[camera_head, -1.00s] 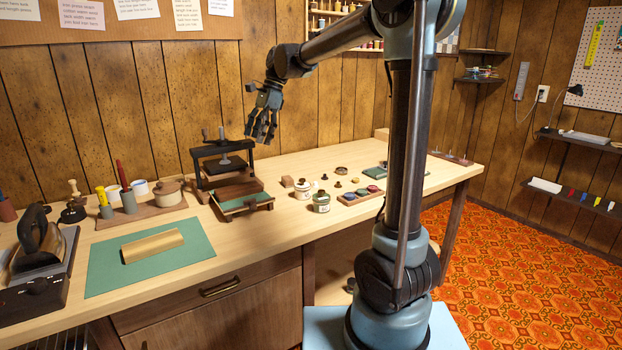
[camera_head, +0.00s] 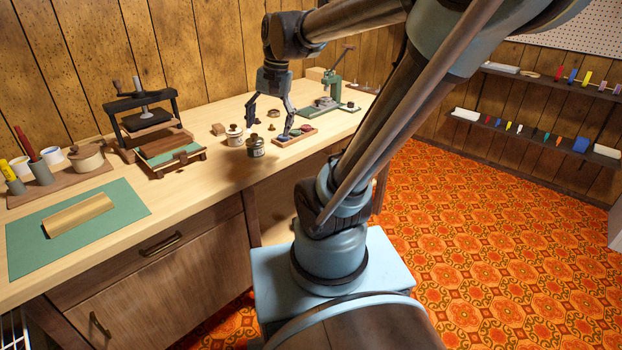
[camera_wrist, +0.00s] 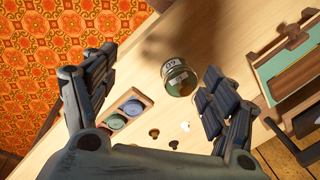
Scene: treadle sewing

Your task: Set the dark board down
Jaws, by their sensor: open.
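No separate loose dark board can be picked out with certainty. The nearest match is the dark plate (camera_head: 148,121) under the screw of the small black-framed press (camera_head: 140,110), at the left rear of the bench. The plate is level and raised above the press's wooden base. My gripper (camera_head: 270,118) is open and empty, pointing down over the bench to the right of the press, apart from it. In the wrist view its spread fingers (camera_wrist: 160,75) have a labelled jar (camera_wrist: 178,78) below, and a wooden tray of coloured discs (camera_wrist: 124,115) shows between them.
A wooden stand with a green insert (camera_head: 172,155) stands before the press. Small jars (camera_head: 255,147) stand near my gripper. A green hand press (camera_head: 328,98) stands farther right.

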